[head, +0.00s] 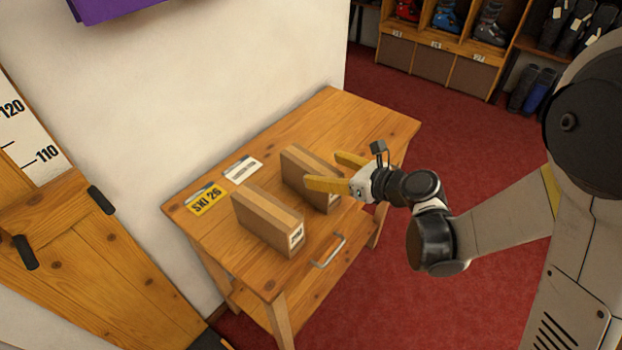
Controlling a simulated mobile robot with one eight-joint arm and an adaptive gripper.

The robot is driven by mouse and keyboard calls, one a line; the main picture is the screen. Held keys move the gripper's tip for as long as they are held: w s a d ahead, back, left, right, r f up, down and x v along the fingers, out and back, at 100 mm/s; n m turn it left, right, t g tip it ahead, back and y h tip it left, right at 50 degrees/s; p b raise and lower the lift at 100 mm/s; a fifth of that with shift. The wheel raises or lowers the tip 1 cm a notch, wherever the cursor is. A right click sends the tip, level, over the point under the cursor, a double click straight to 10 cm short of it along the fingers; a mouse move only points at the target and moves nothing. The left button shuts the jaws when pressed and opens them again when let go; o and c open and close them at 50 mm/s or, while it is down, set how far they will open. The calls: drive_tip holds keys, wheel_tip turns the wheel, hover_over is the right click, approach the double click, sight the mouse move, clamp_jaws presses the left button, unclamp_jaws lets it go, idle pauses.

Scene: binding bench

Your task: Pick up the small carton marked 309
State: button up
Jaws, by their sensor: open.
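Two small brown cartons stand on the wooden bench (335,115). The nearer carton (266,219) is at the front left and has a white label on its end, too small to read. The farther carton (297,172) stands behind it to the right, and its label is mostly covered by my gripper. I cannot tell which one is marked 309. My gripper (322,171), with yellow fingers, is open. Its fingers reach over the farther carton's right side in the picture; I cannot tell whether they touch it. The nearer carton is clear of the gripper.
A yellow SKI 26 card (206,201) and a white card (243,169) lie by the wall. A metal handle (328,251) is on the bench's front side. Boot shelves (440,55) stand at the back. The bench's far right is clear.

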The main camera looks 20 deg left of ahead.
sight(313, 164)
drive_tip(key=b+x, duration=0.2)
drive_tip(key=x, duration=0.3)
drive_tip(key=shift+w+a+r, duration=0.1)
drive_tip(key=shift+w+a, duration=0.05)
drive_tip(key=shift+a, duration=0.1)
drive_tip(key=c, duration=1.5)
drive_tip(key=shift+r, duration=0.2)
